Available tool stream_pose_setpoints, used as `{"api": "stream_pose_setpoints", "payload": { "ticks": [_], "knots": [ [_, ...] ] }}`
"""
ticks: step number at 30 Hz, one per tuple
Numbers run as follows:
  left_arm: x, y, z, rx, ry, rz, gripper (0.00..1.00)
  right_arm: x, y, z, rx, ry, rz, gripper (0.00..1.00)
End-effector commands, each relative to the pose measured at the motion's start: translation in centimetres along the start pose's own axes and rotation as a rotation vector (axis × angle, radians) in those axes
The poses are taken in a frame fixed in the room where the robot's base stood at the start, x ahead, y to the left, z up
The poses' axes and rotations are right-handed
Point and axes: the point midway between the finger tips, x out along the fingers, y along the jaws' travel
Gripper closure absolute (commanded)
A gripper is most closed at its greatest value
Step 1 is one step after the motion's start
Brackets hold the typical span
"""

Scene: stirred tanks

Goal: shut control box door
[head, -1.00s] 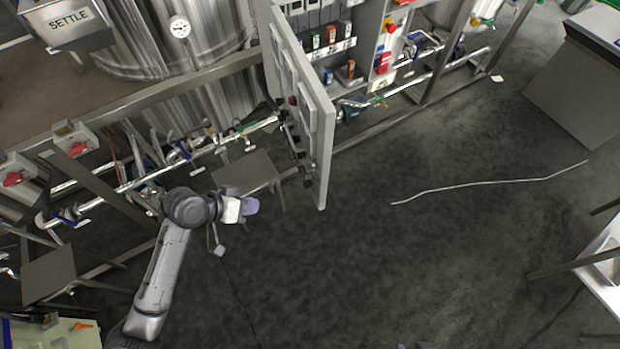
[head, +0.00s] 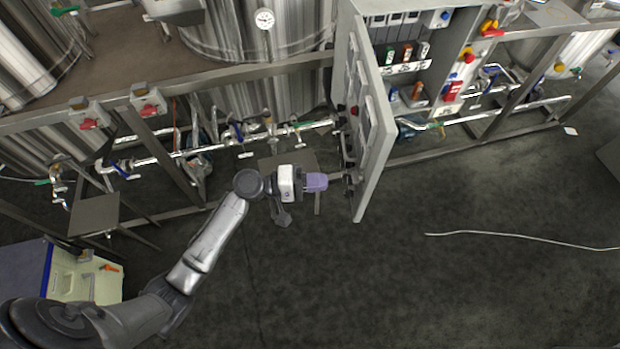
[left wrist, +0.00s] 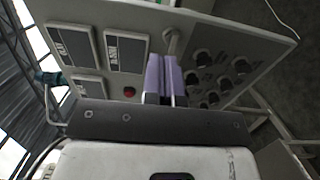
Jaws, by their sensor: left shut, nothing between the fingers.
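The control box door (head: 378,140) stands wide open, sticking out from the left side of the control box (head: 440,18). Its outer face, with label plates, a red button and black knobs, faces left toward my left gripper (head: 326,181). That gripper is shut and empty, its purple fingers close beside the lower part of this face; I cannot tell whether they touch. In the left wrist view the fingers (left wrist: 166,80) point at the door face (left wrist: 205,30), between the red button and the black knobs. My right gripper is not in view.
A pipe run with valves (head: 235,135) and a frame rail (head: 240,70) pass behind the arm. A small grey stool-like stand (head: 290,160) is behind the gripper. A pale cable (head: 520,236) lies on the floor. The floor right of the door is mostly clear.

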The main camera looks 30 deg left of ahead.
Motion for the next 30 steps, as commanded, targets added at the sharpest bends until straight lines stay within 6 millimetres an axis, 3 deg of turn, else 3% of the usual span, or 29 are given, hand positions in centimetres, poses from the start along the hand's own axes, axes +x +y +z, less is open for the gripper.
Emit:
{"api": "stream_pose_setpoints", "payload": {
  "ticks": [6, 15, 30],
  "knots": [
    [4.2, 0.2, 0.0, 0.001, -0.001, 0.002, 1.00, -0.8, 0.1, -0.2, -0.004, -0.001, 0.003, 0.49],
    [8.1, 0.1, 0.0, 0.001, 0.000, -0.001, 1.00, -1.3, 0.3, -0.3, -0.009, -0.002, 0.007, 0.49],
    [9.2, 0.0, 0.0, 0.003, -0.001, -0.002, 1.00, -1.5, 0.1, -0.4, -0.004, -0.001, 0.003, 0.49]
  ]
}}
